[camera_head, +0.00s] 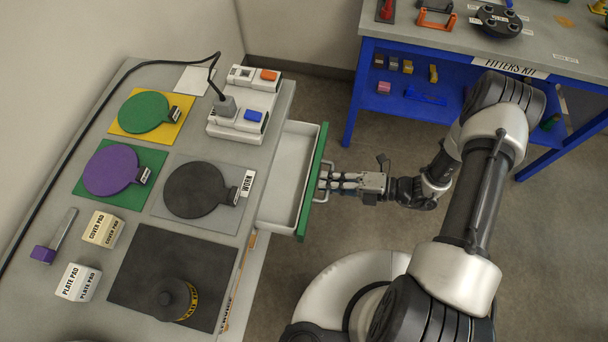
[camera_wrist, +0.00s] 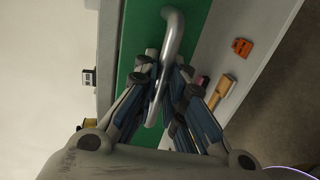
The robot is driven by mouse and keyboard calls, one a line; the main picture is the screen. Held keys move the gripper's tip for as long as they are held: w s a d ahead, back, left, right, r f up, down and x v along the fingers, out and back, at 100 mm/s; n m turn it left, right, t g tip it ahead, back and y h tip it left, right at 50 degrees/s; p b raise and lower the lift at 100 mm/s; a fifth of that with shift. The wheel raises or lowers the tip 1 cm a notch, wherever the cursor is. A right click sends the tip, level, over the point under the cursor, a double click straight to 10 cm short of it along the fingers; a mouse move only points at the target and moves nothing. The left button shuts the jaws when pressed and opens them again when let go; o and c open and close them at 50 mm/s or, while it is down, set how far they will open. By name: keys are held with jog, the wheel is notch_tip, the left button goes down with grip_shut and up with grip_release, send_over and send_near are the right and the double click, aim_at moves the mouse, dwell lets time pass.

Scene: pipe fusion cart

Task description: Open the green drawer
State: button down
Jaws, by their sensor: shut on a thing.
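The green drawer (camera_head: 311,183) stands partly open from the right side of the grey bench, and its pale interior (camera_head: 289,170) looks empty. Its green front also shows in the wrist view (camera_wrist: 187,30). A grey bar handle (camera_wrist: 173,40) is fixed to the green front. My gripper (camera_head: 327,181) is at the handle on the outer side of the drawer. In the wrist view, the fingers of my gripper (camera_wrist: 168,80) are closed around the handle from both sides.
The grey bench top (camera_head: 170,80) holds round pads, boxes and a white socket unit (camera_head: 246,100) near the drawer. A blue-framed table (camera_head: 365,90) stands at the back right. The floor between bench and table is clear. In the wrist view, an orange item (camera_wrist: 242,47) lies on a pale surface.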

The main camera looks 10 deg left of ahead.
jog(key=f+v, duration=0.2)
jog(key=v, duration=0.7)
jog(key=shift+d+b, duration=0.35)
jog(key=shift+b, duration=0.05)
jog(key=shift+r, duration=0.1)
jog(key=c, duration=1.9)
grip_release()
jog(key=v, duration=1.2)
jog(key=shift+w, duration=0.1)
